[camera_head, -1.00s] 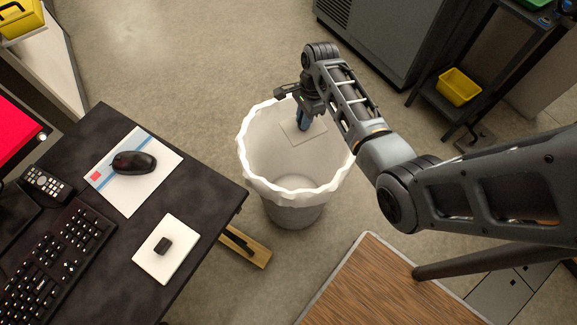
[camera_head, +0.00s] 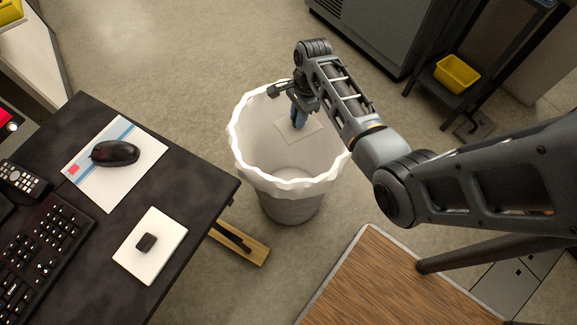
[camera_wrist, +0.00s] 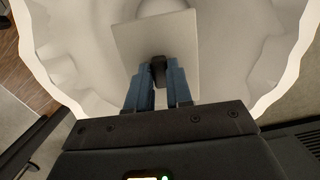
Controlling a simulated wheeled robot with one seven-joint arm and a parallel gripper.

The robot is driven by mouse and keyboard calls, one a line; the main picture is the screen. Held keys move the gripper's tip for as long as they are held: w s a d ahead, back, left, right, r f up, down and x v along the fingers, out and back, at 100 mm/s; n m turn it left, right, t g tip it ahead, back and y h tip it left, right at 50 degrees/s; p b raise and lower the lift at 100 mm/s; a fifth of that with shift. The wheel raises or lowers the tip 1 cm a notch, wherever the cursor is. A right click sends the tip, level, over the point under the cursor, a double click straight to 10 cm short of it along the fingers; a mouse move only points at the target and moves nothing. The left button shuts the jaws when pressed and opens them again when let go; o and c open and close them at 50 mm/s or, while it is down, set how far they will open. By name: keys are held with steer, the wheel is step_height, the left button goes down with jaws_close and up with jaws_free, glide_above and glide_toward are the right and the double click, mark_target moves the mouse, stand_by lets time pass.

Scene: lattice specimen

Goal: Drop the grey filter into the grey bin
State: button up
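The grey bin (camera_head: 290,207) stands on the floor, with a pale wavy liner over its rim. The grey filter is a thin, pale grey square plate (camera_head: 286,133) with a dark knob (camera_wrist: 158,70). My gripper (camera_head: 298,120) is above the far part of the bin's opening, pointing down. Its blue fingers are shut on the knob, and the plate shows beyond the fingertips in the wrist view (camera_wrist: 140,40). The plate appears inside the rim's outline, but its exact height against the rim is hard to tell. The bin's inside looks empty.
A dark desk (camera_head: 196,205) at left holds a mouse (camera_head: 115,153), a keyboard (camera_head: 45,245), a remote (camera_head: 22,180) and a white square with a black knob (camera_head: 165,232). A wooden top (camera_head: 375,285) lies at lower right. A yellow container (camera_head: 456,74) sits on a rack.

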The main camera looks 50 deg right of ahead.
steer(key=o, duration=0.5)
steer(key=shift+c, duration=0.2)
steer(key=r, duration=0.5)
steer(key=d+r, duration=0.1)
steer(key=r, duration=0.1)
steer(key=shift+s+r, duration=0.2)
steer(key=shift+r, duration=0.15)
